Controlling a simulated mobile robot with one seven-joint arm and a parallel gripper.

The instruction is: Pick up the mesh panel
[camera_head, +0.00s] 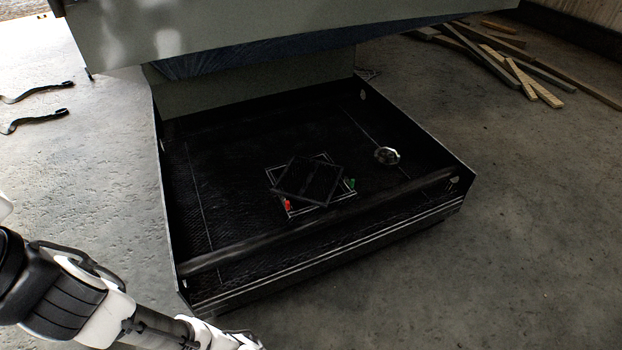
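The mesh panel (309,181) is a dark, flat, roughly square piece. It lies inside a large dark enclosure (330,245), near the middle of its floor. It is turned at an angle over a white square outline marked on that floor. A small red piece (288,205) sits at its lower left and a small green piece (351,184) at its right. My arm comes in at the lower left, outside the enclosure and well apart from the panel. My gripper is out of the frame or hidden, so its fingers do not show.
A round shiny metal piece (387,156) lies on the enclosure floor right of the panel. A dark bar crosses the enclosure's front. A large pale lid (250,30) overhangs the back. Wooden planks (500,65) lie at upper right, black straps (38,121) at left. Concrete floor is clear at right.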

